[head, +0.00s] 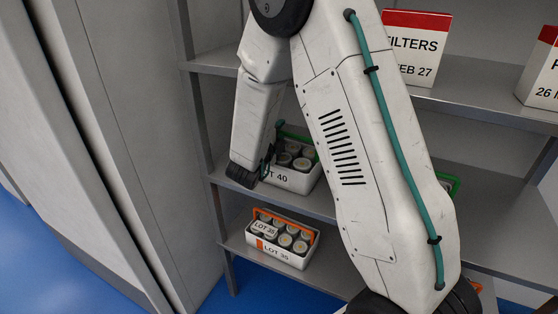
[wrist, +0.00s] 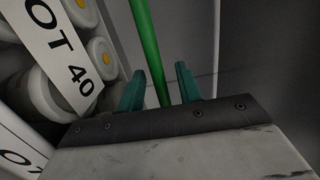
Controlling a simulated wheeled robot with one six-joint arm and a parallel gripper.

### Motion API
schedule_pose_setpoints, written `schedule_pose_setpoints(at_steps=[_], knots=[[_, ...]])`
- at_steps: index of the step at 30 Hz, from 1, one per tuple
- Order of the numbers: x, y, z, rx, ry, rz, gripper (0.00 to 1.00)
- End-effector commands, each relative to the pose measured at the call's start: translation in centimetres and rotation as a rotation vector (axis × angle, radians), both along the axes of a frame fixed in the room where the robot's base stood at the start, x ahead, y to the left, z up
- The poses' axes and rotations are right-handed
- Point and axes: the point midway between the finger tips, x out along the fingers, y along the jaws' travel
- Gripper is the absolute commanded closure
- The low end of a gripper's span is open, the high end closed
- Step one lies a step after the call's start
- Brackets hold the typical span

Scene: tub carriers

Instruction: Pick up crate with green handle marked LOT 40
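The LOT 40 crate (head: 300,183) is a white tub of round cans on the middle shelf, partly hidden behind my arm. Its green handle (head: 290,131) shows above the cans; the rest of the handle is hidden. In the wrist view the green handle (wrist: 150,45) runs between the two teal fingers of my gripper (wrist: 160,72), with a gap on each side. My gripper is open. A white tag (wrist: 62,55) reading "OT 40" and several cans show at left in the wrist view.
An orange-handled LOT 35 crate (head: 277,256) stands on the lower shelf. Another green handle (head: 449,184) shows behind my arm at right. White boxes, one marked FILTERS (head: 416,52), stand on the upper shelf (head: 470,105). A grey wall (head: 140,130) is at left.

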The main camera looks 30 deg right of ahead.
Motion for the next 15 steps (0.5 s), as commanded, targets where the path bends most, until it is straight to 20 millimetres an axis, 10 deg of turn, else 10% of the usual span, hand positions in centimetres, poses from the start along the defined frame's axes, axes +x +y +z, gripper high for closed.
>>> schedule_pose_setpoints(at_steps=[3,7,15], knots=[[-0.02,0.05,0.00,0.000,0.000,0.001,0.65],[-0.03,0.05,0.00,0.000,0.000,0.001,1.00],[-0.03,0.06,0.01,0.000,0.000,0.001,1.00]])
